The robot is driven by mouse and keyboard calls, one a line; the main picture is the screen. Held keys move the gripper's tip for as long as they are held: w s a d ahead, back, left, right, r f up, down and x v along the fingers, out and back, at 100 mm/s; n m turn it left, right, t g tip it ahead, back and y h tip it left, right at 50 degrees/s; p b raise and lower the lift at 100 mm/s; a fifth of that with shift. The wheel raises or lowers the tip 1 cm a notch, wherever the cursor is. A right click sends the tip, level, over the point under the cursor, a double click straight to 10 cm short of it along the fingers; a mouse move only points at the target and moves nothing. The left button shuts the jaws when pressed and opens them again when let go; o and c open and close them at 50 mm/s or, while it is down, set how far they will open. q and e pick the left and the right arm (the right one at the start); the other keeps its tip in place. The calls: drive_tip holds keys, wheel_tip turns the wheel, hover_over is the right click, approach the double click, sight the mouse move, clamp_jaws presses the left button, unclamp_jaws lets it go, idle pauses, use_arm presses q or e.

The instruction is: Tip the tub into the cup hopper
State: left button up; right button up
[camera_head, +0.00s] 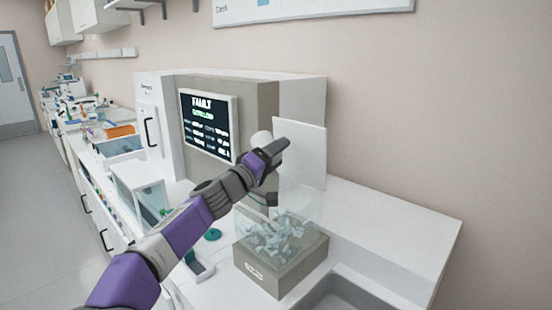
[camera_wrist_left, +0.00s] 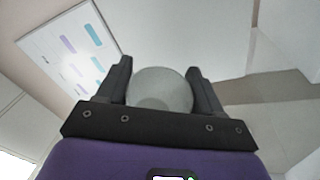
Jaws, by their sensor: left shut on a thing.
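My left gripper (camera_head: 274,149) is raised above the bench, in front of a beige machine. It is shut on a pale, rounded tub (camera_head: 261,138), mostly hidden behind the fingers in the head view. In the left wrist view the tub (camera_wrist_left: 163,90) sits between the two dark fingers (camera_wrist_left: 162,85), its round grey face toward the camera. I cannot tell its contents. A clear-walled hopper (camera_head: 308,233) on a beige box holds a heap of pale bluish pieces. It stands below my gripper, slightly to the right. I take it for the cup hopper. My right gripper is not in view.
An upright white panel (camera_head: 310,150) stands behind the hopper. The machine has a dark screen (camera_head: 209,125). A clear-sided case (camera_head: 141,187) and a green round item (camera_head: 212,235) are to the left. The white bench (camera_head: 385,225) is bare at right, with a sink-like recess (camera_head: 340,296) in front.

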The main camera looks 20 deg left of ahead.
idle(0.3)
use_arm(q)
drive_tip(key=n+g+y+p, duration=0.1)
drive_tip(key=n+p, duration=0.3)
drive_tip(key=shift+f+p, duration=0.1)
drive_tip(key=shift+p, duration=0.25)
idle(0.4)
drive_tip(key=n+g+p, duration=0.1)
drive_tip(key=n+p, duration=0.2)
drive_tip(key=p, duration=0.3)
drive_tip(key=shift+f+n+g+y, duration=0.1)
drive_tip(key=shift+n+g+y, duration=0.2)
drive_tip(key=shift+y, duration=0.1)
drive_tip(key=shift+f, duration=0.1)
